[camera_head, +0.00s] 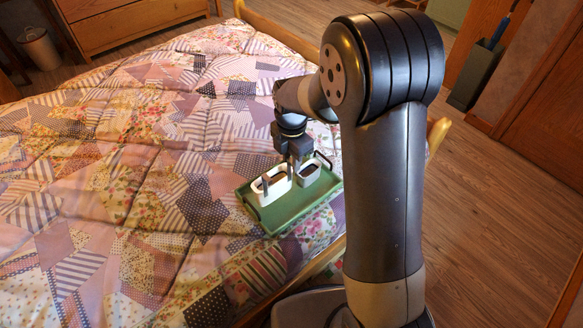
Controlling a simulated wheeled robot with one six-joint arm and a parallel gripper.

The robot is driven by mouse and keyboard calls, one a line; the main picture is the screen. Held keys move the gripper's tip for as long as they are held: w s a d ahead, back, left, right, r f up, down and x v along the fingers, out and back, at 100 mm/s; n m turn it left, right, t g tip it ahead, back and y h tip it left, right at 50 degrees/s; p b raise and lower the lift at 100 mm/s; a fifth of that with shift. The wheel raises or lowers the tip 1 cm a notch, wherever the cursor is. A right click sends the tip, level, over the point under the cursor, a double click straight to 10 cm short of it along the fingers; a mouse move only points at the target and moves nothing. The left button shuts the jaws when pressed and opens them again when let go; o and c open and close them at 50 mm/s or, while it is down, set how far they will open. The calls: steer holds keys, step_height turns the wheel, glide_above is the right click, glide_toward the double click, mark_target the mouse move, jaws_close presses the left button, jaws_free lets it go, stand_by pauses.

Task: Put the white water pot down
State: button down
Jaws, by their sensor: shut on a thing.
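The white water pot (271,195) is an open white vessel with a dark inside. It appears in or just above the green tray (284,217) on the bed; I cannot tell if its base touches the tray. My gripper (291,174) points down at the pot's right side and is shut on it. The fingertips are small, and their exact grip on the wall is hard to make out. A smaller white container (309,178) with a dark inside is close by on the right, with a thin black handle-like loop behind it.
The tray lies on a patchwork quilt (120,190) near the bed's right edge. Quilt to the left is clear. A wooden drawer unit (140,22) and a bin (39,47) stand at the back left. A dark holder (475,75) stands at right on the wooden floor.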

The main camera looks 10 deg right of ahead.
steer(key=shift+f, duration=1.6)
steer(key=shift+f+b, duration=0.2)
steer(key=shift+b, duration=0.15)
steer(key=c, duration=1.1)
jaws_free()
step_height(320, 180, up, 12)
steer(key=shift+r+p, duration=0.2)
steer(key=shift+p, duration=1)
steer(key=shift+s+f, duration=0.1)
